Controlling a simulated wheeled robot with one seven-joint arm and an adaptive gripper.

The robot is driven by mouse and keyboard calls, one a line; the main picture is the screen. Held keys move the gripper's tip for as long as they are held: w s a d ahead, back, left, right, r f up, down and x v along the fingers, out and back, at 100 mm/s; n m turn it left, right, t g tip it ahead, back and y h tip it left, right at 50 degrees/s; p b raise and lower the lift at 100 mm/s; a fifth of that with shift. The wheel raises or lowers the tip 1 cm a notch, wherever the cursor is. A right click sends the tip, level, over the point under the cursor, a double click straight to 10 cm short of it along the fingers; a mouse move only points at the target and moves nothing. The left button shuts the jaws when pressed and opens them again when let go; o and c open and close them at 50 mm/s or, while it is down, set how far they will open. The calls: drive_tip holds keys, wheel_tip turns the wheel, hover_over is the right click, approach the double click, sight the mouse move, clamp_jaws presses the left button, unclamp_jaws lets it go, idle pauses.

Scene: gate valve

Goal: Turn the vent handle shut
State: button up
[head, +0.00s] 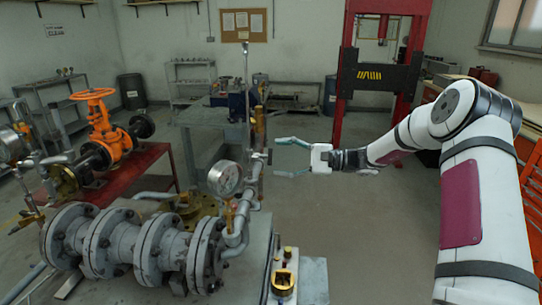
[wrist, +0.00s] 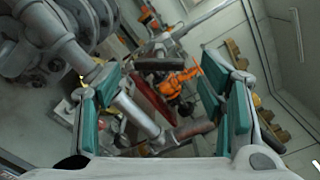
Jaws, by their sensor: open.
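The vent handle appears to be the short dark bar (wrist: 160,64) seen between my fingers in the wrist view. In the head view a small dark handle (head: 269,156) shows on the upright grey pipe (head: 254,185) beside the pressure gauge (head: 225,178). My gripper (head: 280,158) is open, with its teal fingers pointing left at this handle, one above and one below its level. In the wrist view my gripper (wrist: 162,85) has the bar in the gap, beyond or near the fingertips. I cannot tell whether any finger touches it.
Grey flanged pipework (head: 130,245) fills the lower left. An orange handwheel valve (head: 105,125) stands on a red table (head: 120,185) further back. A brass-topped fitting (head: 284,280) sits low in front. A red press frame (head: 375,75) stands behind. The floor around my arm is clear.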

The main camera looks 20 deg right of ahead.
sight(270, 159)
drive_tip(key=shift+x, duration=1.9)
drive_tip(key=c, duration=1.2)
